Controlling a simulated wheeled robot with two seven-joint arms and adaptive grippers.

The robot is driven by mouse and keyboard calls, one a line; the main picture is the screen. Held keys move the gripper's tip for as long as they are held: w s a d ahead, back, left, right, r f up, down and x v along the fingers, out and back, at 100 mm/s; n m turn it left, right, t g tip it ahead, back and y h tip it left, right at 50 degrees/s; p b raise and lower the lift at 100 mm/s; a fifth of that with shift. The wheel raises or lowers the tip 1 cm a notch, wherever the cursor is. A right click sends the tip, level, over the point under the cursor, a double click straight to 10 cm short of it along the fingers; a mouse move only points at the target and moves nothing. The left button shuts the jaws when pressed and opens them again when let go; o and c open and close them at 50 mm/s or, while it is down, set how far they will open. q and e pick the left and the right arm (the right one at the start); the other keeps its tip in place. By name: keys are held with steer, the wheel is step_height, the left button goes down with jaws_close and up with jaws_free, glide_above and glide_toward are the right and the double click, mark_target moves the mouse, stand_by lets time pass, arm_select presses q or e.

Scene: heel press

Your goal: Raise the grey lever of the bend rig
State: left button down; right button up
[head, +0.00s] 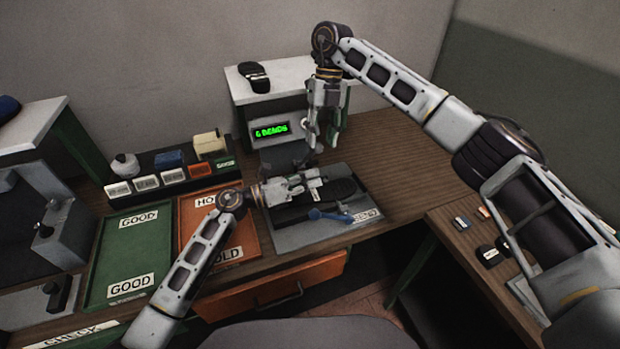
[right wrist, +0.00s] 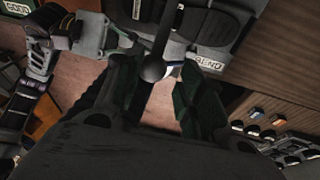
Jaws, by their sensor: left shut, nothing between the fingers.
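The bend rig (head: 290,238) is a grey plate with a BEND label on the table, with a dark shoe-like piece (head: 337,190) on it. A blue-grey lever (head: 330,215) lies low across its front. The right wrist view shows a dark grey bar with a round knob (right wrist: 153,68); I cannot tell whether this is the same lever. My left gripper (head: 297,187) is shut and empty, low over the rig's left part, behind the blue-grey lever. My right gripper (head: 323,137) points down above the rig's back, its fingers apart.
A green GOOD tray (head: 137,250) and an orange HOLD tray (head: 190,235) lie left. A rack (head: 165,185) of small labelled blocks stands behind them. A display (head: 271,130) glows green under a white shelf (head: 283,72). A side table (head: 460,250) with small items is right.

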steer(key=shift+d+r, duration=0.2)
steer(key=shift+d, duration=0.1)
steer(key=shift+a, duration=0.2)
